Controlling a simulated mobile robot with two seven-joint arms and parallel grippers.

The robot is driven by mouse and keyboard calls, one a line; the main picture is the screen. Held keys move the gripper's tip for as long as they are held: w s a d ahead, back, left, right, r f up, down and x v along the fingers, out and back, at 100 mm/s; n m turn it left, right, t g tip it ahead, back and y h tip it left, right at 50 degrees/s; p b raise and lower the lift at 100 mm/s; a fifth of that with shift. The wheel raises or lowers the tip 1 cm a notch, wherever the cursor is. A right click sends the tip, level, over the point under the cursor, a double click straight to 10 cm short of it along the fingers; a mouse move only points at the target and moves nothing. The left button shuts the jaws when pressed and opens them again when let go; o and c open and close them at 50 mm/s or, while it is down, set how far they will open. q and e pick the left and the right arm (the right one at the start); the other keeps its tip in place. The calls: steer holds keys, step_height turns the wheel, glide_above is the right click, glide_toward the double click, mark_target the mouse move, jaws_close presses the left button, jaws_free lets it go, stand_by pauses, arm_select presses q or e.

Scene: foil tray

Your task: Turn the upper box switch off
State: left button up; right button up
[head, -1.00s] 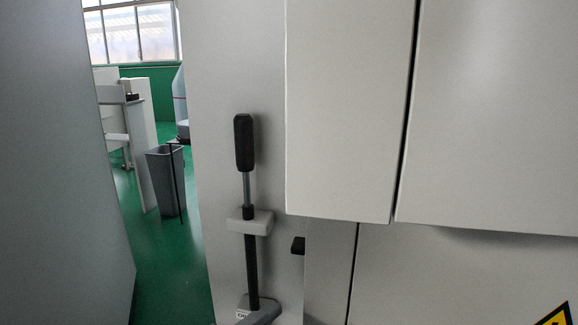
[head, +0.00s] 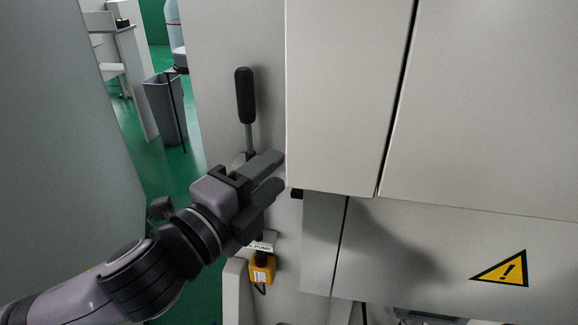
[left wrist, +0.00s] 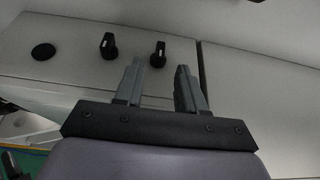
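In the left wrist view two black rotary knobs, a left one (left wrist: 109,46) and a right one (left wrist: 158,55), stand out from a pale panel (left wrist: 70,50). I cannot tell which is the upper box switch. My left gripper (left wrist: 160,68) is open, its two grey fingers apart. The right knob shows between and just beyond the fingertips; contact is not visible. In the head view the left gripper (head: 280,171) points right, beside the lower edge of a grey cabinet box. My right gripper is not in view.
A black-handled lever (head: 246,95) stands upright just above my left gripper. A yellow box (head: 262,267) below it has a partly covered label. A warning triangle (head: 502,269) marks the lower cabinet. A grey bin (head: 166,108) stands on the green floor at left.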

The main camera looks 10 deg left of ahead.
arm_select(q)
steer(key=shift+p+x, duration=0.3)
steer(key=shift+x, duration=2.25)
steer(key=shift+d, duration=0.1)
jaws_close()
